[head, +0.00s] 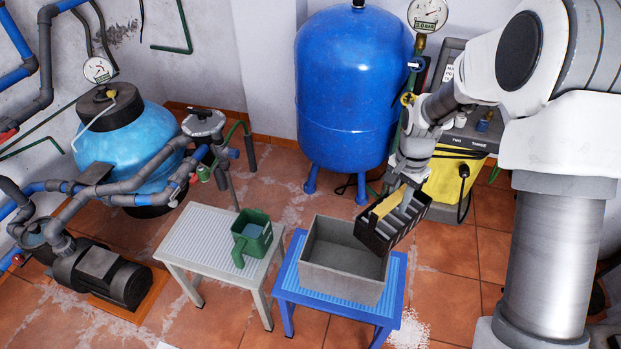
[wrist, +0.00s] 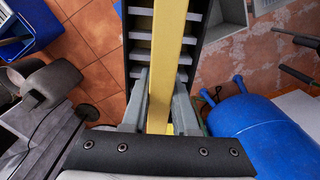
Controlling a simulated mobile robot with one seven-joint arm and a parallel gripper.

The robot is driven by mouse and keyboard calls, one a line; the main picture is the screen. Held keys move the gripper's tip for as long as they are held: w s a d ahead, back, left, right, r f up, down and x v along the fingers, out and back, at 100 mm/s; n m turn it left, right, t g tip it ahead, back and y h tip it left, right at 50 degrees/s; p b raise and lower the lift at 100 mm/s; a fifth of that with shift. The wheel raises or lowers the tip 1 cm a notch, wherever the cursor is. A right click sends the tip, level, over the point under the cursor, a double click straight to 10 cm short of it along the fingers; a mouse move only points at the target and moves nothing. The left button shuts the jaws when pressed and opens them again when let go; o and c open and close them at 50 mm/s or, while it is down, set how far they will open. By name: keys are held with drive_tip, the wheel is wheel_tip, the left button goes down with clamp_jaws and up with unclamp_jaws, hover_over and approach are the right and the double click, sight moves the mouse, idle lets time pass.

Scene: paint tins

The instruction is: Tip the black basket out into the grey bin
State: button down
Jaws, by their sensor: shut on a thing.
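The black basket (head: 378,240) has a yellow handle (head: 388,204) and pale grey bars across its inside. My gripper (head: 410,180) is shut on the handle and holds the basket up, tilted, at the rear right corner of the grey bin (head: 330,278). In the wrist view the handle (wrist: 168,60) runs between my gripper's fingers (wrist: 160,105), with the basket (wrist: 139,30) beyond. The bin is an open box on a blue stool (head: 393,300). Its visible inside looks empty; the basket hides part of its right side. Whether the bars are loose contents, I cannot tell.
A white stool (head: 190,240) with a green jug (head: 252,235) stands left of the bin. A large blue tank (head: 350,90) stands behind, and a yellow machine (head: 445,180) is behind the basket. Bare tiled floor (head: 460,300) lies to the right.

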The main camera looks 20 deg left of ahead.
drive_tip(key=s+a+m+p, duration=0.2)
drive_tip(key=a+m+p, duration=0.3)
drive_tip(key=a+p, duration=0.4)
drive_tip(key=s+a+m+p, duration=0.2)
drive_tip(key=a+m+p, duration=0.3)
drive_tip(key=a+p, duration=0.5)
drive_tip(key=shift+s+a+f+m, duration=0.2)
drive_tip(key=shift+a+f+m, duration=0.15)
drive_tip(key=shift+a, duration=0.2)
